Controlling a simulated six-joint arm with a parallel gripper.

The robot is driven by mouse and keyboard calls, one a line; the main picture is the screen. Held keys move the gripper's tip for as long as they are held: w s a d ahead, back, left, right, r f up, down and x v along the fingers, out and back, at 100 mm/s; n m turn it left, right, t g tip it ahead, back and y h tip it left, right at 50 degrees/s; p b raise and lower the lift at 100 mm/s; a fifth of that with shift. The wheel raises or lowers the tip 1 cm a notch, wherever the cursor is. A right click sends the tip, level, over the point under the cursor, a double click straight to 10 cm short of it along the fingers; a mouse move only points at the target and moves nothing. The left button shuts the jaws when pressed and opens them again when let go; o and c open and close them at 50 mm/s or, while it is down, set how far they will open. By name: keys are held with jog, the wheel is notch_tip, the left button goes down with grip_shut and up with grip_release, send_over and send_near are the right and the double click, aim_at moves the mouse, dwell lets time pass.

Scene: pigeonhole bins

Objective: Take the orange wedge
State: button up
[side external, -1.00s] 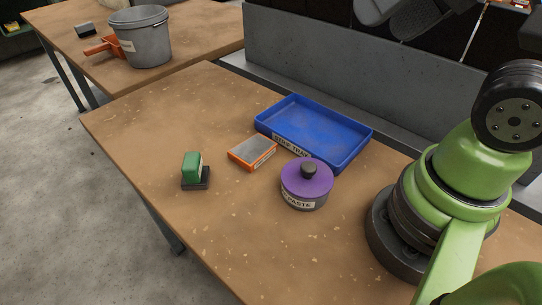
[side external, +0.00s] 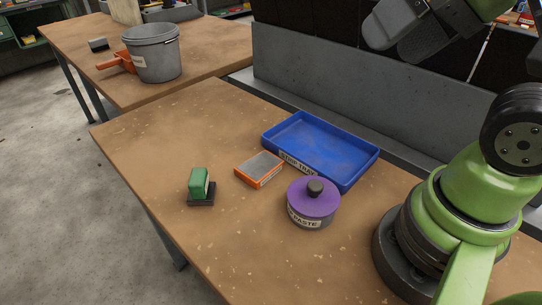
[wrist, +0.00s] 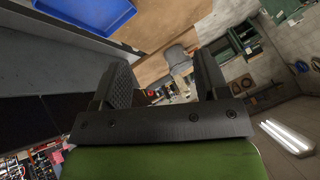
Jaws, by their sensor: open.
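I cannot make out an orange wedge in either view. The orange-sided box with a grey top (side external: 260,169) lies flat on the near table and looks like a block, not a wedge. My gripper hangs at the top right of the side view, partly cut off, above the grey wall behind the table. In the wrist view my gripper (wrist: 163,72) has its two dark fingers wide apart with nothing between them. It is well away from everything on the table.
A blue tray (side external: 326,133) lies empty by the wall; its corner shows in the wrist view (wrist: 88,12). A purple-lidded paste tub (side external: 312,207) and a green block on a dark base (side external: 200,186) stand nearby. A grey bucket (side external: 154,56) and orange scoop (side external: 117,62) are on the far table.

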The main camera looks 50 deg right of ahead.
jog(key=o, duration=0.6)
jog(key=m+g+h, duration=0.2)
jog(key=m+g, duration=0.5)
jog(key=m, duration=0.7)
send_over(259, 164)
notch_tip(259, 164, down, 25)
jog(key=shift+s+r, duration=0.1)
jog(key=shift+s, duration=0.05)
jog(key=shift+f, duration=3.05)
